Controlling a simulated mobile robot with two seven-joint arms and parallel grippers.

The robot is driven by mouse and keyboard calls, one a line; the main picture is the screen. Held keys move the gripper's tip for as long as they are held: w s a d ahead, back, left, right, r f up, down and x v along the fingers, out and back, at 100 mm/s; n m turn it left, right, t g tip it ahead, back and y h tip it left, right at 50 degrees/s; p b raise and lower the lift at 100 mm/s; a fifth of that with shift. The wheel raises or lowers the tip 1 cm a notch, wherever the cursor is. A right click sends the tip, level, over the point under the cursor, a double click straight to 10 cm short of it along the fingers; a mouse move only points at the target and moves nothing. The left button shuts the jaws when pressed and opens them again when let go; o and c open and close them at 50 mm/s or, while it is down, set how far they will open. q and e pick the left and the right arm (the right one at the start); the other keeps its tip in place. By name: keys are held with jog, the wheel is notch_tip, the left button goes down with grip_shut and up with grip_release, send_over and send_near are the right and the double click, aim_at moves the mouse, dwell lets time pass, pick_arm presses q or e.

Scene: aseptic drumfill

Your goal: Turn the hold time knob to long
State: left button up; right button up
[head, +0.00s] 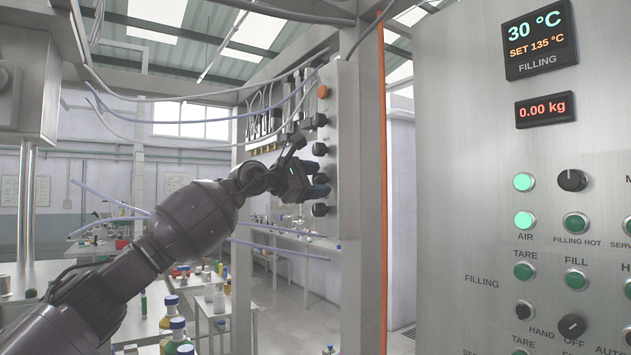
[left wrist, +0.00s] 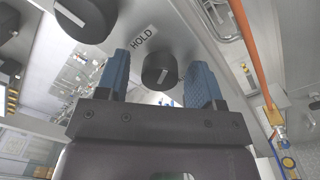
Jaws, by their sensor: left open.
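My left gripper (left wrist: 159,82) is open, with one blue finger on each side of this knob. I see gaps at the knob's sides, and nothing is gripped. In the head view my left gripper (head: 312,186) is at the lower knobs of a narrow steel side panel (head: 345,130); its fingers partly hide them. Setting marks around the hold knob are not readable. My right gripper is not in view.
Another black knob (left wrist: 86,16) sits close to the left finger. The side panel also has an orange button (head: 323,91) and an upper knob (head: 320,120). An orange-edged post (head: 383,200) and a large control panel (head: 460,130) stand to the right. Hoses hang above my arm.

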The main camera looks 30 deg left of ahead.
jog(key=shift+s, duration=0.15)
pick_arm(q)
jog(key=shift+s+a, duration=0.15)
jog(key=shift+s, duration=0.15)
jog(key=b+v, duration=0.1)
jog(key=v, duration=0.4)
jog(key=shift+f, duration=0.15)
send_near(315, 181)
jog(key=shift+s+b, duration=0.35)
jog(key=shift+b, duration=0.1)
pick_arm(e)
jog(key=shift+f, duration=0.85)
